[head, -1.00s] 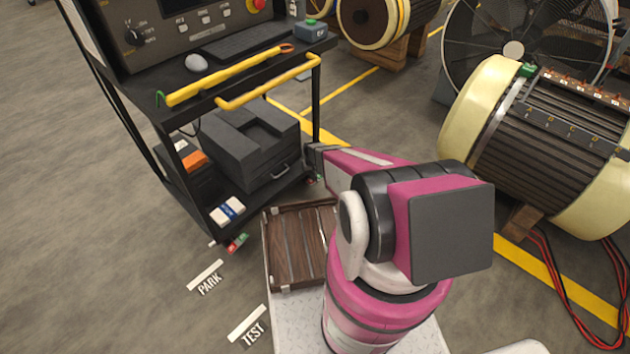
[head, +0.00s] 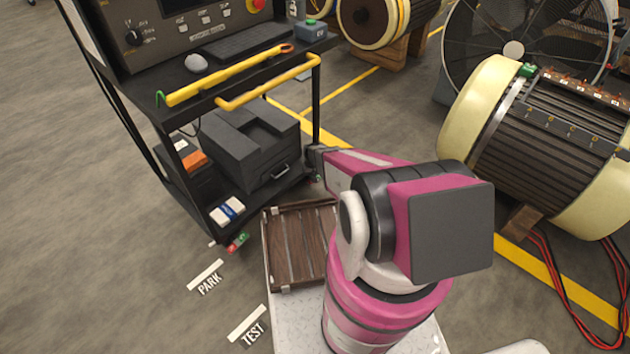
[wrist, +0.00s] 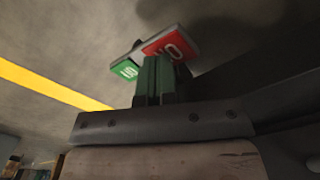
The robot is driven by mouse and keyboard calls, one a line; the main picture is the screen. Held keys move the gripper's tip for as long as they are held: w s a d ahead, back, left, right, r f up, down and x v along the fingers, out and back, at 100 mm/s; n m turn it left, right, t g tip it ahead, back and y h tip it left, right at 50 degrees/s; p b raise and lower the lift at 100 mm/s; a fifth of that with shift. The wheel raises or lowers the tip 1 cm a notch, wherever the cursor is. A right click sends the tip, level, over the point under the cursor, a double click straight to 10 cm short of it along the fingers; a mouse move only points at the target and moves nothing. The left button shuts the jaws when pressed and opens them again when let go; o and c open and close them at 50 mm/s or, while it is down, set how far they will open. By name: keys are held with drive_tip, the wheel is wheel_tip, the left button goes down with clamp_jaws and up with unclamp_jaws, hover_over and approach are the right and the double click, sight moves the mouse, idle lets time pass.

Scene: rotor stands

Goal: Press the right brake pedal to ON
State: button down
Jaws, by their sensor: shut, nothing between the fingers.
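In the wrist view the right brake pedal has a red plate (wrist: 172,44) lettered ON, upside down, and a smaller green plate (wrist: 125,69) to its left. My gripper (wrist: 158,66) is shut and empty; its fingertips overlap the near edge of the red plate. I cannot tell whether they touch it. In the head view my gripper's dark end (head: 316,160) is low by the cart's right post, and the right pedal is almost wholly hidden there. The left pedal (head: 238,243), also red and green, is at the cart's front left corner.
The black cart's lower shelf (head: 215,215) holds a grey case (head: 250,145) close to my gripper. A yellow handle bar (head: 268,84) runs along the cart's upper front. A rotor (head: 545,145) stands at right. Floor at left, by the PARK marking (head: 209,285), is clear.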

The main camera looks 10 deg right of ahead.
drive_tip(key=shift+f, duration=0.65)
idle(0.6)
drive_tip(key=shift+r, duration=0.1)
drive_tip(key=shift+r, duration=3.45)
drive_tip(key=s+r, duration=0.7)
drive_tip(key=r, duration=0.5)
drive_tip(key=s+r, duration=0.7)
drive_tip(key=r, duration=0.5)
drive_tip(key=s+r+m, duration=0.1)
drive_tip(key=s+r, duration=0.6)
drive_tip(key=r, duration=0.5)
drive_tip(key=shift+s+r, duration=0.15)
drive_tip(key=shift+r, duration=0.25)
